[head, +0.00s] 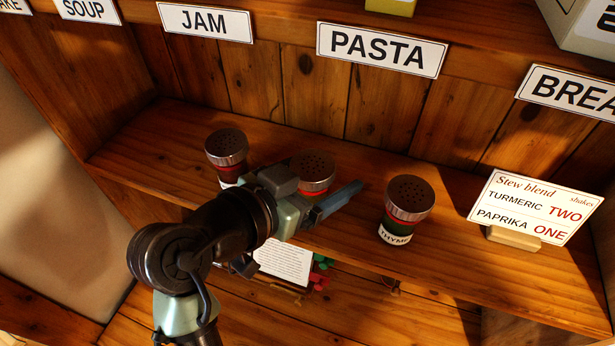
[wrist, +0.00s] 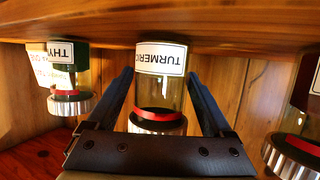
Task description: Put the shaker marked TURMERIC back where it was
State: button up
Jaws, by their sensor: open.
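The TURMERIC shaker (wrist: 158,98) has a metal lid, a red band and a white label. It stands upright on the shelf; the wrist view shows it upside down. In the head view its lid (head: 316,165) shows behind my arm, between two other shakers, and its lower part is hidden. My gripper (wrist: 158,78) is open, with one finger on each side of the shaker and a gap visible at each side. In the head view one blue finger of my gripper (head: 325,196) shows in front of the shelf.
The THYME shaker (head: 404,208) stands to the right, apart from my finger. Another shaker (head: 226,150), its label partly hidden, stands to the left. A stew blend card (head: 533,207) reads TURMERIC TWO, PAPRIKA ONE. A printed sheet (head: 284,262) and small coloured items lie below.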

jog(key=b+v, duration=0.3)
jog(key=v, duration=0.9)
jog(key=shift+a+r, duration=0.1)
